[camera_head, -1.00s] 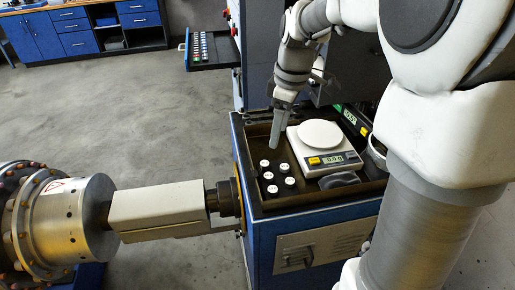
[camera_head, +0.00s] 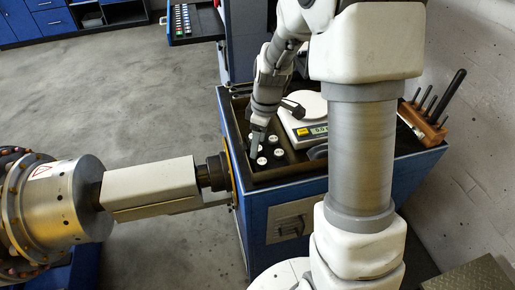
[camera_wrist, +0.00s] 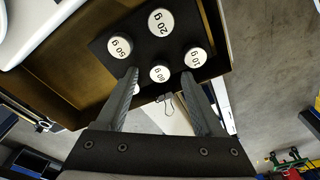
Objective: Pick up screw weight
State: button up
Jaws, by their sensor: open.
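Several screw weights with round white labelled tops stand in a dark holder in the tray of the blue bench; one weight (camera_head: 275,152) shows clearly in the head view. In the wrist view, one weight reads 50 g (camera_wrist: 120,47) and another 20 g (camera_wrist: 160,21). A third weight (camera_wrist: 160,73) lies between my fingertips in the picture, and a fourth (camera_wrist: 195,57) is just right of it; their upside-down labels are hard to read. My gripper (camera_head: 254,146) is open and empty, pointing down over the weights; its fingers (camera_wrist: 160,78) also show in the wrist view.
A digital scale (camera_head: 310,105) with a white round plate stands right of the weights. The tray has raised walls (camera_head: 290,172). A large metal rotor (camera_head: 75,205) is at the left. A wooden tool block (camera_head: 422,125) sits at the bench's right end.

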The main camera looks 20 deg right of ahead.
jog(key=shift+f, duration=0.6)
grip_shut()
jog(key=shift+r, duration=0.2)
